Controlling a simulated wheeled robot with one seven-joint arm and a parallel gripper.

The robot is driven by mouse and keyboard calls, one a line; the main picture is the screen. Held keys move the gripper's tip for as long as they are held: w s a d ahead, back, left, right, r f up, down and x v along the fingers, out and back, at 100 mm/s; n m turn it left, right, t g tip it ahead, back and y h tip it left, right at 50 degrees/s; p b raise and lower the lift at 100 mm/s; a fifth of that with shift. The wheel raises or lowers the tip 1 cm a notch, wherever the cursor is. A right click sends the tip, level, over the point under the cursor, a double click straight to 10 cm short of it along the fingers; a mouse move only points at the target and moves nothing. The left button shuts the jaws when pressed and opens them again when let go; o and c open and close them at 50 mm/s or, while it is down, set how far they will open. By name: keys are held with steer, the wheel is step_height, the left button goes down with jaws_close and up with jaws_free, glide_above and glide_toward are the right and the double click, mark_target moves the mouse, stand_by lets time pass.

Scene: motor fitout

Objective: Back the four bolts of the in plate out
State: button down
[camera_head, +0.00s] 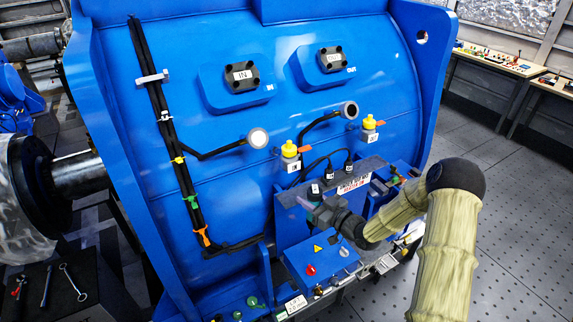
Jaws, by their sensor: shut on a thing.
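The in plate (241,77) is a dark square plate with a white IN label. It sits on a raised blue pad on the upper part of the big blue motor housing, with dark bolt heads at its corners. My gripper (312,207) is well below and to the right of it, low in front of the housing near a blue control box. The gripper is shut on a small purplish-grey thing (304,203), too small here to name. My arm hides part of the area right of the box.
The similar out plate (331,59) is right of the in plate. Yellow-capped fittings (289,149) and round ports (258,138) stick out below. A cable bundle (165,120) runs down the left. A wrench (74,283) lies on a dark stand. Floor at right is clear.

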steer(key=s+d+f+m+t+h+b, duration=0.1)
steer(key=s+d+f+m+t+h, duration=0.3)
steer(key=f, duration=0.5)
steer(key=s+d+f+m+t+h+b, duration=0.1)
steer(key=s+d+f+m+h+b, duration=0.15)
steer(key=s+d+f+h, duration=0.45)
steer(key=s+f+m+h+b, duration=0.2)
steer(key=s+f+m+b, duration=0.1)
steer(key=f+b, duration=1.1)
step_height(320, 180, down, 6)
steer(key=shift+a+r+t, duration=0.25)
steer(key=shift+a+t, duration=0.15)
steer(key=shift+s+d, duration=0.1)
